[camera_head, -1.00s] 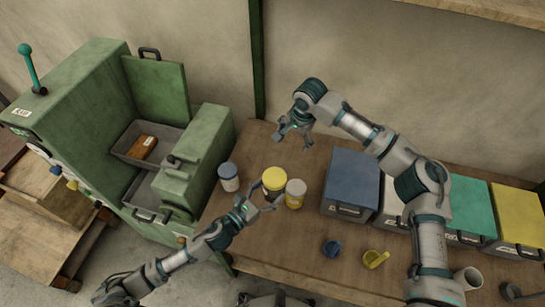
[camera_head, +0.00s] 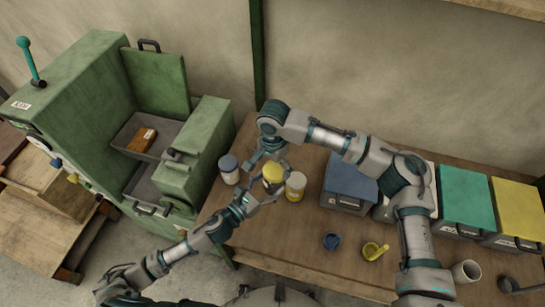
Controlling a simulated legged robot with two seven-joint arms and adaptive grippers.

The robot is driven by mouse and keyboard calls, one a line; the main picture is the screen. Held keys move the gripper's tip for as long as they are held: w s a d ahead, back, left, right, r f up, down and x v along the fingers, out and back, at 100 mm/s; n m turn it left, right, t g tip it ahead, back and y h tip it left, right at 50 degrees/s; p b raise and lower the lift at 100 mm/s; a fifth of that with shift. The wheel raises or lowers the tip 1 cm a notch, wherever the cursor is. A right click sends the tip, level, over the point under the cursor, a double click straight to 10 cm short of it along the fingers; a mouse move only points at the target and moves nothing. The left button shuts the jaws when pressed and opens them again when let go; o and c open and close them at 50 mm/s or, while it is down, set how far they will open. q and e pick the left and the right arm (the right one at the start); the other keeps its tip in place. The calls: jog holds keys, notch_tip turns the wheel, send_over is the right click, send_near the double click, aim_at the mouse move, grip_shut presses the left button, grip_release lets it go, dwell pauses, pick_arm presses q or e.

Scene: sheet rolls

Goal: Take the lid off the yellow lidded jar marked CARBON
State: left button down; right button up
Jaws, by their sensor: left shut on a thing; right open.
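The yellow lidded jar (camera_head: 272,174) stands on the wooden table between a blue-lidded jar and a white-lidded jar. Its marking is too small to read. My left gripper (camera_head: 263,191) is shut on the yellow-lidded jar, its fingers around the jar from the near side. My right gripper (camera_head: 268,161) is open, just behind and above the yellow lid, with its fingers close to the lid. I cannot tell whether they touch it. The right gripper partly hides the lid.
A blue-lidded jar (camera_head: 229,169) is close on the left and a white-lidded jar (camera_head: 296,186) close on the right. Lidded bins, starting with a blue one (camera_head: 348,182), line the right side. A green machine (camera_head: 90,130) stands left.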

jog(key=shift+f, duration=0.3)
